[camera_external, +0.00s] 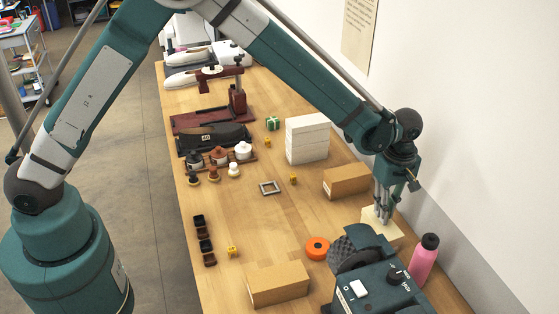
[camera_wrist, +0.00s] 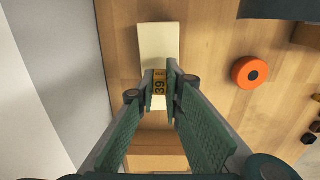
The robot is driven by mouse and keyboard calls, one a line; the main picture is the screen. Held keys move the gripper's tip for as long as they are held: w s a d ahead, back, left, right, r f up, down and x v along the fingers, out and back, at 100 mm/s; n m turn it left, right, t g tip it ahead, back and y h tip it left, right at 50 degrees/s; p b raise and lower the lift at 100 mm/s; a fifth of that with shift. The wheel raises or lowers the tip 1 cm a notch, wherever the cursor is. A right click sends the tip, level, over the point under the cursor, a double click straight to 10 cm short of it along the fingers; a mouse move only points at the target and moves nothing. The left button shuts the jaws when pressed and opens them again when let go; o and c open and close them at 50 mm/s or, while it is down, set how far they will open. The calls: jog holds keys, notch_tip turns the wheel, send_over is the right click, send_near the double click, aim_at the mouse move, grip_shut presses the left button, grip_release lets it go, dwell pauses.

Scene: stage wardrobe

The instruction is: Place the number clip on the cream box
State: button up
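The number clip (camera_wrist: 160,84), small and yellow with a dark "39", sits between my fingertips in the wrist view. My gripper (camera_wrist: 160,80) is closed in on it from both sides. The cream box (camera_wrist: 158,42) lies directly beneath, a pale oblong with its upper part bare. In the external view my gripper (camera_external: 383,218) points down over the cream box (camera_external: 392,234), at the right side of the table. The fingers hide part of the box there, and the clip cannot be made out. I cannot tell whether the clip touches the box.
An orange ring (camera_external: 317,248) and a dark machine (camera_external: 380,290) stand nearby, with a pink bottle (camera_external: 424,260) to the right. A brown box (camera_external: 347,181) stands behind the cream box. Other small yellow pieces (camera_external: 293,179) lie on the table. The wall is close at right.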

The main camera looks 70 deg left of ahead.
jog(key=shift+f, duration=0.55)
jog(key=shift+f, duration=0.2)
jog(key=o, duration=0.6)
jog(key=shift+r, duration=0.2)
notch_tip(320, 180, up, 12)
jog(key=shift+b, duration=0.5)
jog(key=shift+r, duration=0.1)
dwell(0.4)
